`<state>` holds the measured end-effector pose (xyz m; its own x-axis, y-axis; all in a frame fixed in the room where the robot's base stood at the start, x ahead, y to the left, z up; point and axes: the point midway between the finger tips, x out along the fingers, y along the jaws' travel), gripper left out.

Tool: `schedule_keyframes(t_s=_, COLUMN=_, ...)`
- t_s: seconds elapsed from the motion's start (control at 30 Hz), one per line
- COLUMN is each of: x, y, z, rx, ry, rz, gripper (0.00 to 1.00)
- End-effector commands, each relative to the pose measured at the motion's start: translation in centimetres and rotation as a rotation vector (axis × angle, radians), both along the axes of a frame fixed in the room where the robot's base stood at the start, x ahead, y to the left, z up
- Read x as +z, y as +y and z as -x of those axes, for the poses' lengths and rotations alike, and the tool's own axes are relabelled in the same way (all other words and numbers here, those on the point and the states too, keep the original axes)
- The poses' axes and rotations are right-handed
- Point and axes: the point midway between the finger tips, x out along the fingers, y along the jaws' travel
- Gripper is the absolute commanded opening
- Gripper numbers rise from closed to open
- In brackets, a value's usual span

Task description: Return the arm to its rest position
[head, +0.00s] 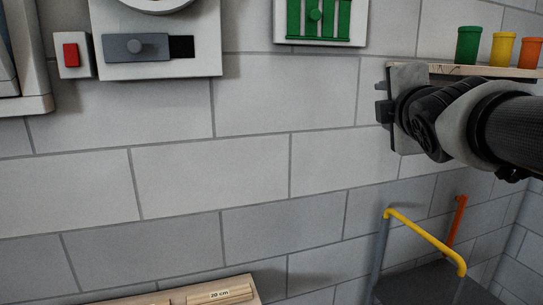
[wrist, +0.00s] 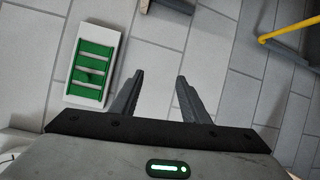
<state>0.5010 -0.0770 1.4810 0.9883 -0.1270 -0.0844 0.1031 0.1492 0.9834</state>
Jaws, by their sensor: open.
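My gripper (head: 381,106) is at the right in the head view, at the end of my dark arm that reaches in from the right edge. It is in front of the block wall, just below and left of a wooden shelf. In the wrist view, the two fingers of my gripper (wrist: 158,97) are apart with nothing between them.
A white panel with green slats (head: 320,18) is on the wall, left of my gripper. Green (head: 468,45), yellow (head: 503,48) and orange (head: 530,52) cups stand on the shelf (head: 470,70). A yellow rail (head: 425,241) is below my arm. The middle wall is bare.

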Motion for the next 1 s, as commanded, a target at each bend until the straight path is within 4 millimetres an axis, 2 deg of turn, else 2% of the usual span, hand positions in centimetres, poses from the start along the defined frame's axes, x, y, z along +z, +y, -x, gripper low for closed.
schedule_keyframes(t_s=0.03, x=-2.3, y=0.3, z=2.2, rx=-0.057, ry=0.085, rz=-0.229, gripper=0.42)
schedule_keyframes(t_s=0.1, x=-6.8, y=0.9, z=5.4, rx=-0.167, ry=0.203, rz=-0.538, gripper=0.42)
schedule_keyframes(t_s=0.2, x=-12.5, y=2.5, z=10.3, rx=-0.343, ry=0.349, rz=-0.903, gripper=0.42)
schedule_keyframes(t_s=0.3, x=-16.8, y=4.3, z=15.0, rx=-0.530, ry=0.466, rz=-1.178, gripper=0.42)
schedule_keyframes(t_s=0.4, x=-19.8, y=6.0, z=19.0, rx=-0.694, ry=0.548, rz=-1.361, gripper=0.42)
schedule_keyframes(t_s=0.5, x=-21.6, y=7.1, z=21.6, rx=-0.813, ry=0.598, rz=-1.465, gripper=0.42)
schedule_keyframes(t_s=0.6, x=-22.4, y=7.7, z=23.0, rx=-0.875, ry=0.620, rz=-1.513, gripper=0.42)
schedule_keyframes(t_s=1.0, x=-22.6, y=7.8, z=23.2, rx=-0.888, ry=0.623, rz=-1.523, gripper=0.42)
